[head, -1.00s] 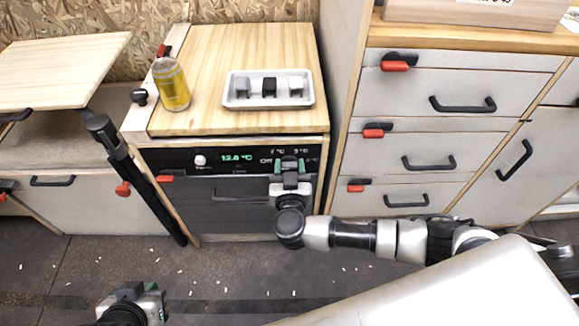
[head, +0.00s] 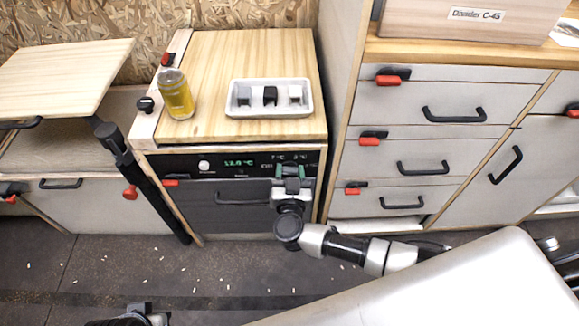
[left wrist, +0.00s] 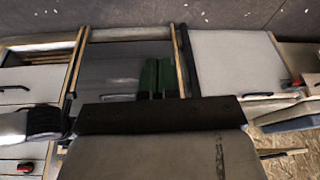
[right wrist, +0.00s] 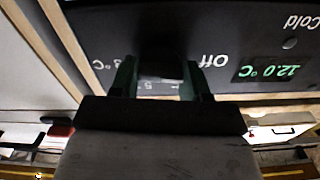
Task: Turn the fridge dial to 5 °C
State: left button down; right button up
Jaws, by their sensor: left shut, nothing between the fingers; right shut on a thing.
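The fridge front (head: 230,195) is dark, under a wooden top. Its panel display (head: 239,162) is lit green and reads 12.0 °C; it also shows upside down in the right wrist view (right wrist: 270,71). My right gripper (head: 290,171) is at the panel's right part, over the printed marks. In the right wrist view its green fingers (right wrist: 158,80) are shut on the dark dial (right wrist: 160,68), with "Off" and other marks around it. The dial's pointer is hidden. My left gripper (left wrist: 157,76) is shut and empty, low at the bottom edge of the head view.
A white knob (head: 204,165) sits left of the display. A drawer cabinet (head: 400,150) stands to the right. The floor in front is clear apart from small scraps.

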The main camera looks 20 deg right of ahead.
jog(key=shift+r+m+p, duration=0.1)
jog(key=shift+m+p, duration=0.3)
jog(key=shift+p, duration=0.4)
jog(key=shift+m+p, duration=1)
jog(key=shift+p, duration=0.05)
jog(key=shift+m, duration=0.5)
pick_arm(q)
notch_tip(320, 180, down, 16)
jog(key=g, duration=0.1)
pick_arm(e)
jog(key=shift+f+m, duration=0.2)
jog(key=shift+m, duration=0.3)
jog(key=shift+d+m, duration=0.1)
jog(key=shift+m, duration=0.7)
jog(key=m+b, duration=0.1)
jog(key=m, duration=0.1)
jog(key=shift+f+m, duration=0.1)
jog(key=shift+m, duration=0.3)
jog(key=m+b, duration=0.2)
jog(key=m, duration=0.3)
jog(key=shift+d+f, duration=0.1)
jog(key=m+b, duration=0.2)
jog(key=m, duration=0.4)
pick_arm(q)
notch_tip(320, 180, up, 17)
jog(key=t+b, duration=0.1)
jog(key=shift+s, duration=0.4)
pick_arm(e)
jog(key=shift+m, duration=0.9)
